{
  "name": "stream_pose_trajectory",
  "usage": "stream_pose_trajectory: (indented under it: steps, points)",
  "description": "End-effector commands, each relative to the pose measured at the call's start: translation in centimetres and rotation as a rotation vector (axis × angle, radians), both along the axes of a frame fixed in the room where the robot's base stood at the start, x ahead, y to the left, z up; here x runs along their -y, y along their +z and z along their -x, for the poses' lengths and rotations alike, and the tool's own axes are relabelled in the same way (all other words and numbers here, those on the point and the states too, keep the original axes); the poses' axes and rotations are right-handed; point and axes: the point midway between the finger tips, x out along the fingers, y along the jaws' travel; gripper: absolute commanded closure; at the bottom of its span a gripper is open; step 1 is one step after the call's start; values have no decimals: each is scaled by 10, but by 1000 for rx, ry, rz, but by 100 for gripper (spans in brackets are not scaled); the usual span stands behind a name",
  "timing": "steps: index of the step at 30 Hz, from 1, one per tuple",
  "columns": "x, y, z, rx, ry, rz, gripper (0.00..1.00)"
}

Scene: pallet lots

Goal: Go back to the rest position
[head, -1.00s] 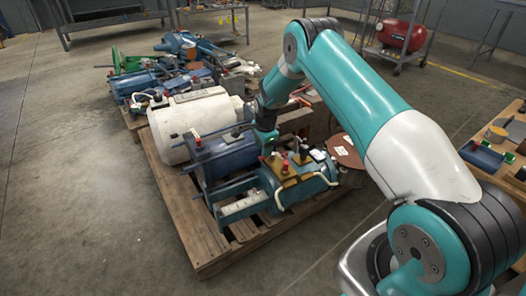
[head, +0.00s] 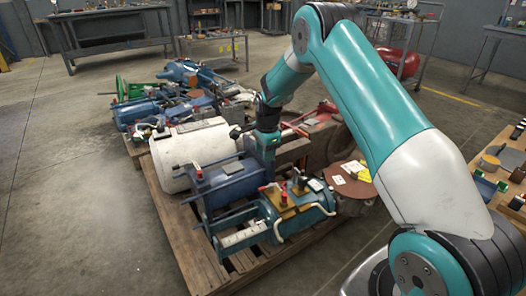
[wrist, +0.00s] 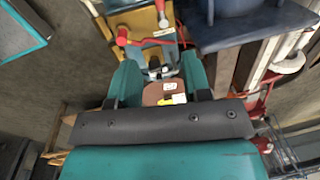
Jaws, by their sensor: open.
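My gripper (head: 266,158) hangs below my bent arm, over the loaded wooden pallet (head: 240,270) in the head view. In the wrist view its two teal fingers stand apart (wrist: 158,72), and I see nothing held between them. A blue cylinder (head: 222,185) and a teal cylinder (head: 304,205) with a red-handled valve lie on the pallet near the gripper. From the head view I cannot tell the exact gap between the fingers and these parts. A brown disc (wrist: 160,92) with labels shows between the fingers, farther off.
A white tank (head: 185,150) lies on the pallet's left side, and a brown disc with labels (head: 348,180) on its right. A second loaded pallet stands behind. A wooden bench (head: 480,160) with small parts is at right. The floor at left (head: 80,200) is clear.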

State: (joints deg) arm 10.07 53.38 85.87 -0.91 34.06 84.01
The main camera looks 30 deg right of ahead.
Motion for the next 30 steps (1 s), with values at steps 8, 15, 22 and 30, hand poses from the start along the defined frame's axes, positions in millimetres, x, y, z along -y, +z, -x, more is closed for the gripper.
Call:
stream_pose_trajectory:
  steps: [8, 15, 22, 30]
  points:
    - [-2, 2, 0, 1, 9, -1, 56]
    - [-69, 78, 32, 33, 398, -25, 56]
    - [-168, 174, 143, 111, 1116, -57, 56]
    - [-224, 220, 281, 231, 1788, -69, 56]
